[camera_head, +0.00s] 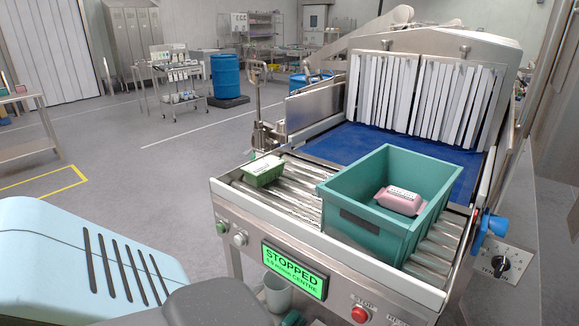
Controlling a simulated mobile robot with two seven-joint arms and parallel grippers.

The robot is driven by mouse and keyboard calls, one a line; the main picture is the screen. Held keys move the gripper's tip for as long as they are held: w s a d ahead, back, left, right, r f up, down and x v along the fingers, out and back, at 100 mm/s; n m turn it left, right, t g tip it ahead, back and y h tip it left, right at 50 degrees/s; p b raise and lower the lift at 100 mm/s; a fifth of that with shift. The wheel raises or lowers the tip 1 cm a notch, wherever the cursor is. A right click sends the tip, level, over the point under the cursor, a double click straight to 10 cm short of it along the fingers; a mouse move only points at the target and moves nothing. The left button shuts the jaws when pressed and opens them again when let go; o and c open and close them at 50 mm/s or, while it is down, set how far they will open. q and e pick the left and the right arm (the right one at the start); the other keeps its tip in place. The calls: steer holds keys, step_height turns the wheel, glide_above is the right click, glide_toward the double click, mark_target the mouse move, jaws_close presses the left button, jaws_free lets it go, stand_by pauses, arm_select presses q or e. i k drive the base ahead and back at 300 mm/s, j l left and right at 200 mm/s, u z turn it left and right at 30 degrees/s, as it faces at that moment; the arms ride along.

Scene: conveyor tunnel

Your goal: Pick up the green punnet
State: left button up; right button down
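The green punnet (264,171) sits upright on the metal rollers at the left end of the conveyor, close to the side rail. A white label or lid covers part of its top. It stands apart from the teal crate to its right. Neither of my grippers shows in the head view.
A teal crate (347,224) stands on the rollers (297,196) with a pink labelled pack (400,200) inside. Behind it are a blue belt (337,144) and white strip curtains (425,98). A green "STOPPED" display (294,272) and red button (360,314) are on the front.

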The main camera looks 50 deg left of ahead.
mark_target(262, 171)
steer(key=i+l+u, duration=0.25)
steer(key=j+u, duration=0.1)
steer(key=u, duration=1.6)
